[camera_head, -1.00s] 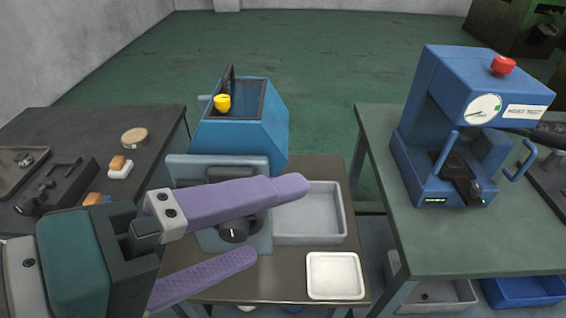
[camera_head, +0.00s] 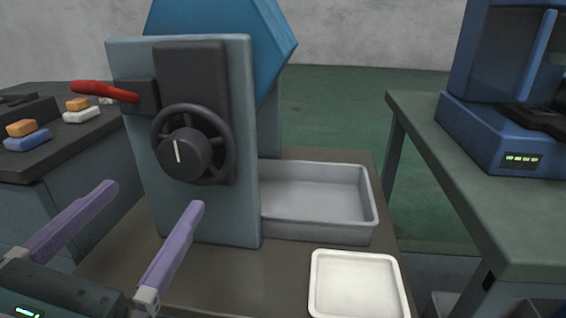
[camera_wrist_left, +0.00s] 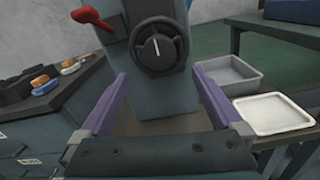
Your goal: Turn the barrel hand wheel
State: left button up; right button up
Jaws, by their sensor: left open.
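The barrel hand wheel (camera_head: 221,143) is a dark spoked ring on the front plate of the blue barrel machine (camera_head: 240,80). A black knob (camera_head: 182,156) with a white line sits in front of its centre. The line stands nearly upright. In the left wrist view the wheel (camera_wrist_left: 139,46) is at top centre, beyond the fingers. My left gripper (camera_head: 150,196) is open, its two purple fingers spread wide. It is below and in front of the wheel, apart from it, with nothing between the fingers. My right gripper is not in view.
A red lever (camera_head: 103,91) sticks out left of the wheel. A grey tray (camera_head: 372,205) and a white tray (camera_head: 316,280) lie to the right on the machine's table. A green-topped bench (camera_head: 470,190) with a blue press (camera_head: 500,140) stands further right. A dark bench (camera_head: 60,150) is at left.

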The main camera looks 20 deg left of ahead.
aim_at(180, 165)
pick_arm(q)
jog(key=p+x, duration=0.1)
jog(key=x, duration=0.8)
jog(key=shift+w+a+r+p, duration=0.1)
jog(key=shift+w+p, duration=0.25)
jog(key=shift+p, duration=0.05)
jog(key=shift+c, duration=0.2)
jog(key=c, duration=1.3)
